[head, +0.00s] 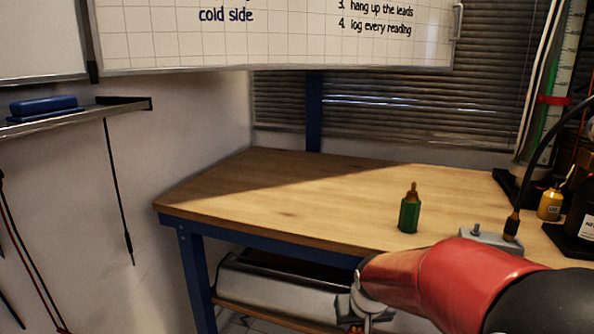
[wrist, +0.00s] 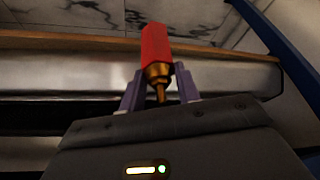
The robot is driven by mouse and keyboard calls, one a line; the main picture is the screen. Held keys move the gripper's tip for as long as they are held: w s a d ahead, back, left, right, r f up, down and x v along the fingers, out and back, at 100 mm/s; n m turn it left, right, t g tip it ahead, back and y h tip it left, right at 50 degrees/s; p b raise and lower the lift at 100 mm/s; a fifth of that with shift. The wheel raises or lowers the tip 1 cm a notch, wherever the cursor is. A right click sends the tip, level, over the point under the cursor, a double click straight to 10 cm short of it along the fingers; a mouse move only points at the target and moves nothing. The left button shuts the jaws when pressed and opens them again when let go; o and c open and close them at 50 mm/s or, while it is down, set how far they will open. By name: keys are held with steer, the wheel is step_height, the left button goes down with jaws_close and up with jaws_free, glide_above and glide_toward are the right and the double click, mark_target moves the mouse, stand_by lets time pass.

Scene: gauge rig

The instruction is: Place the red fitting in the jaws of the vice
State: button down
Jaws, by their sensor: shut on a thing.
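The red fitting (wrist: 155,45), with a stepped brass tip, shows in the wrist view between the two fingers of my gripper (wrist: 159,85). My gripper is shut on it, with the brass end toward the palm and the red body reaching beyond the fingertips. In the head view my red-sleeved arm reaches in from the lower right, below the bench top's front edge; the red fitting cannot be made out there. I cannot make out the vice in either view.
A green fitting with a brass tip (head: 409,212) stands upright on the wooden bench (head: 290,190). A grey block (head: 490,238) sits to its right, partly behind my arm. A yellow bottle (head: 550,204) stands further right. The bench's left part is clear.

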steer(key=s+d+x, duration=0.1)
steer(key=d+x, duration=0.2)
steer(key=x, duration=1)
steer(key=s+f, duration=0.4)
steer(key=f, duration=0.2)
steer(key=shift+a+f+m, duration=0.15)
steer(key=shift+a+m, duration=0.05)
steer(key=shift+m, duration=0.1)
